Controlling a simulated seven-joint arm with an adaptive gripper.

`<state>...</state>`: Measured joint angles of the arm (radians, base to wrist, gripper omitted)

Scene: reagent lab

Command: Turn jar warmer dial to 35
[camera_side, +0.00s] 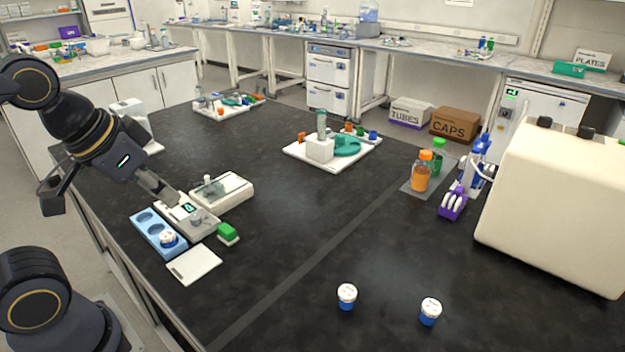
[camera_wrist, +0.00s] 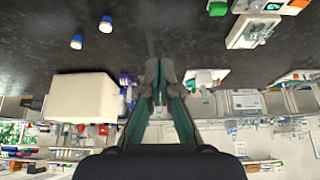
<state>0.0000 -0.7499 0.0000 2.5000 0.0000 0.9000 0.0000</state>
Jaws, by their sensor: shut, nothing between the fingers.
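The likely jar warmer is a pale low unit (camera_side: 189,207) with a lit display at the left of the black bench in the side view. A small grey knob-like part (camera_side: 197,220), probably its dial, shows on its front face. I cannot read the display. My gripper (camera_side: 172,198) is shut and empty, pointing down at the back-left of this unit, close to the display. I cannot tell whether it touches. In the wrist view my gripper's fingertips (camera_wrist: 160,66) are together, and the dial cannot be made out.
A blue block with round wells (camera_side: 147,219) lies left of the unit and holds a white-capped jar (camera_side: 168,238). A pale instrument (camera_side: 228,192) stands close behind. The bench centre is clear.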

